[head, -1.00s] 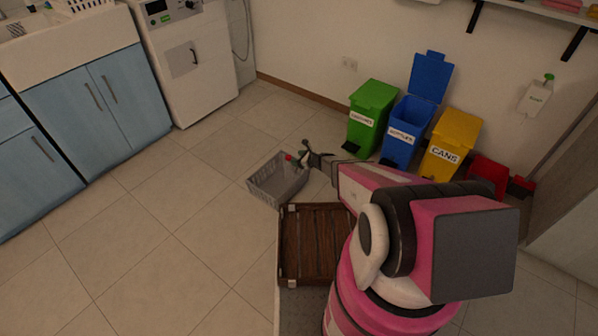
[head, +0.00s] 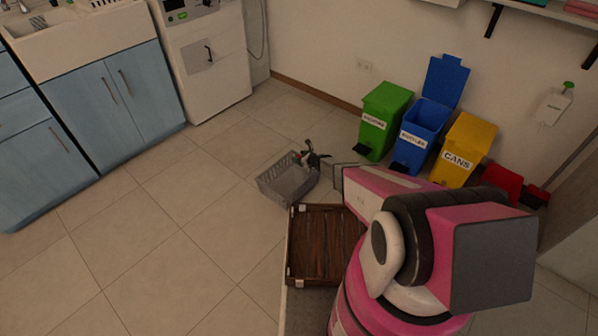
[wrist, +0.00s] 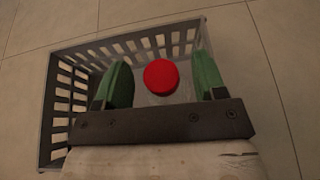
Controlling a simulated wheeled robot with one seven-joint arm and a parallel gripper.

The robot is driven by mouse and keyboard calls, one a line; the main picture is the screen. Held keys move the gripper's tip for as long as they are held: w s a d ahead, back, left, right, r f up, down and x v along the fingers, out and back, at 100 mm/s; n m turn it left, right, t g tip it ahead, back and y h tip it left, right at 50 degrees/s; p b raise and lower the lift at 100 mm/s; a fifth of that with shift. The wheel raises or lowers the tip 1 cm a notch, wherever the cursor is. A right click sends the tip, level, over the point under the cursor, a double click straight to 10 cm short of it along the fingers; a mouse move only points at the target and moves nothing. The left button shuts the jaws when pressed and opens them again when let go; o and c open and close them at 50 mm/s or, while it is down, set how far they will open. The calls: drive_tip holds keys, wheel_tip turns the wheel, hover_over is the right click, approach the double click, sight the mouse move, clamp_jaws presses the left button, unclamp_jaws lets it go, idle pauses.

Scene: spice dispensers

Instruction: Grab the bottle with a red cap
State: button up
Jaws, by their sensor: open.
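The bottle's round red cap (wrist: 161,77) shows in the wrist view, seen from above, with a clear, hard-to-see body below it. It stands at the inside of a grey slatted basket (wrist: 47,110). My gripper (wrist: 161,64) is open, with one green finger on each side of the cap and a visible gap on both sides. I cannot tell the height of the fingertips against the cap. In the head view my gripper (head: 306,158) is over the back right of the basket (head: 273,188) and mostly hides the bottle.
A dark wooden slatted crate (head: 325,245) lies in front of the basket. Green (head: 385,115), blue (head: 424,125) and yellow (head: 466,140) bins stand along the wall behind my arm. The tiled floor left of the basket is clear.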

drive_tip(key=shift+x, duration=1.15)
clamp_jaws()
drive_tip(key=shift+r, duration=0.1)
